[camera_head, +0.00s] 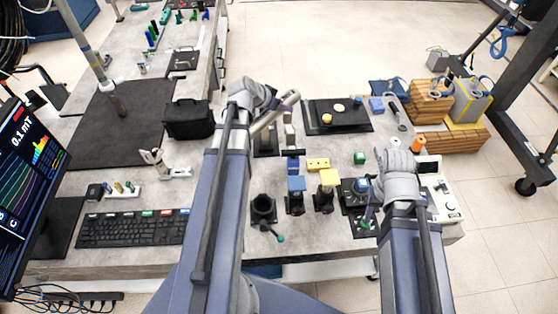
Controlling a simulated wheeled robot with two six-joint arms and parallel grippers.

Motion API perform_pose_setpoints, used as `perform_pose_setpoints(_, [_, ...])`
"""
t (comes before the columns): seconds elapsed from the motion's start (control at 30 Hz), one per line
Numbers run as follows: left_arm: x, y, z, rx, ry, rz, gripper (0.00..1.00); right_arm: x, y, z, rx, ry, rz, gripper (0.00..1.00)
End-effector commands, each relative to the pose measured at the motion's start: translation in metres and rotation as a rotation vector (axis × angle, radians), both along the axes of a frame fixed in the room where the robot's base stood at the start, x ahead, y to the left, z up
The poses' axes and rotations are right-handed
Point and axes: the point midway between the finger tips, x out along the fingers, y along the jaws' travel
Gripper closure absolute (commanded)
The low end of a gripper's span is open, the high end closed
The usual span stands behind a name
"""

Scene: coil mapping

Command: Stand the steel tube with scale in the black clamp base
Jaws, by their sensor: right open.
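A pale metallic tube (276,113), which looks like the steel tube, lies slanted just right of my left wrist; its scale is too small to read. My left gripper (252,92) is beside it; its fingers are hidden, so I cannot tell whether it holds the tube. The black clamp base (263,207) stands upright near the table's front edge, with a green-tipped lever to its lower right. Its top shows a dark opening. My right gripper (372,198) is open over the right part of the table, right of the clamp base and apart from it.
Blue-topped (296,186) and yellow-topped (327,181) black mounts stand right of the clamp base. A keyboard (133,228) and a black bag (187,119) are left of my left arm. A banded pole (90,52) rises from a dark mat (105,150). Wooden blocks (430,103) stand at the right.

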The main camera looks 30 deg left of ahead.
Motion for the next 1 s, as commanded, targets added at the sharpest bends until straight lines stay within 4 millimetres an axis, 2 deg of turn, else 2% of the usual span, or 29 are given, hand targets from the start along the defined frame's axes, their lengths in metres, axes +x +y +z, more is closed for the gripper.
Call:
perform_pose_setpoints(0.17, [0.0,0.0,-0.001,0.0,-0.001,0.0,1.0,-0.001,0.0,-0.001,0.0,0.0,0.0,0.5])
perform_pose_setpoints(0.37, [0.0,0.0,-0.015,0.0,-0.001,0.0,1.0,0.0,0.0,-0.015,0.0,0.0,0.001,0.5])
perform_pose_setpoints(1.0, [-0.001,0.0,-0.118,0.0,-0.001,0.0,1.0,-0.001,0.0,-0.118,0.0,0.0,0.0,0.5])
